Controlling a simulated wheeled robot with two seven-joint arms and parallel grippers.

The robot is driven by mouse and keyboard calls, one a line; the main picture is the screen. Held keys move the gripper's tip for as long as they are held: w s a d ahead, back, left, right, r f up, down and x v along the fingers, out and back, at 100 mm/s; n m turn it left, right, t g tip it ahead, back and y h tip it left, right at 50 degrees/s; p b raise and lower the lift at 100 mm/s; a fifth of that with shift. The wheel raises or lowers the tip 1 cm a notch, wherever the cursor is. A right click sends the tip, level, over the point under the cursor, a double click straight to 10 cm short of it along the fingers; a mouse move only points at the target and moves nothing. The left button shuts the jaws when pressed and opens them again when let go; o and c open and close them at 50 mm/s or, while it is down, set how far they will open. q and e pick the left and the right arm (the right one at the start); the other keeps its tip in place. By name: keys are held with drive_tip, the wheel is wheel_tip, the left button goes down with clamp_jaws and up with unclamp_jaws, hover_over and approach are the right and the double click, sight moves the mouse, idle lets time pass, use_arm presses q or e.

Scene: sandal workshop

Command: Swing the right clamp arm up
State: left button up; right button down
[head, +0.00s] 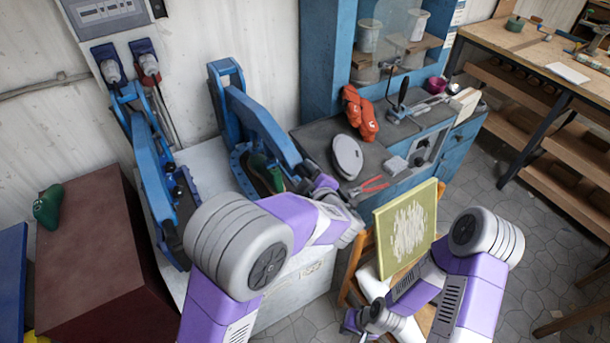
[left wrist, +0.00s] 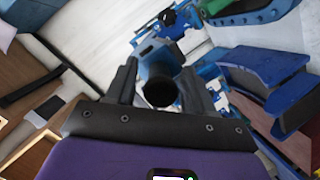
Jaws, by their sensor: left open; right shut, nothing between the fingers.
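The right clamp (head: 229,110) is a blue press on the pale bench. Its blue arm (head: 262,124) slopes down to the right over a green shoe-shaped piece (head: 262,172). My left gripper (head: 312,182) is at the low front end of that arm, partly hidden by my own wrist. In the left wrist view its open fingers (left wrist: 158,78) stand either side of a round black knob (left wrist: 159,92), with a blue block (left wrist: 155,58) behind it. I cannot tell whether they touch the knob. My right gripper (head: 352,320) is shut and empty, low by the wooden chair.
A second blue clamp (head: 150,165) stands to the left, below a wall panel (head: 112,14). A dark red box (head: 85,250) carries a green piece (head: 47,207). A grey-topped blue cabinet (head: 315,140) holds red gloves (head: 360,112) and red pliers (head: 368,187). A yellow-green board (head: 405,228) leans on a wooden chair.

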use_arm(q)
clamp_jaws()
idle(0.3)
drive_tip(key=shift+g+h, duration=0.6)
drive_tip(key=shift+g, duration=0.2)
drive_tip(key=r+p, duration=0.3)
drive_tip(key=w+r+p, duration=0.1)
drive_tip(key=r+p, duration=0.2)
drive_tip(key=p, duration=0.1)
drive_tip(key=a+r+p, duration=0.1)
drive_tip(key=r+p, duration=0.3)
drive_tip(key=shift+w, duration=0.2)
drive_tip(key=w+a+r+g+h+p, duration=0.1)
drive_tip(key=w+a+r+p, duration=0.1)
drive_tip(key=r, duration=0.5)
drive_tip(key=w+a+r+g+p, duration=0.2)
drive_tip(key=w+r, duration=0.2)
drive_tip(key=r, duration=0.3)
drive_tip(key=w+a+r+g+h+p, duration=0.1)
drive_tip(key=w+a+r+p, duration=0.1)
drive_tip(key=r, duration=0.5)
drive_tip(key=shift+w+a+r+n+h, duration=0.35)
drive_tip(key=shift+w+a+n, duration=0.1)
drive_tip(key=shift+w, duration=0.25)
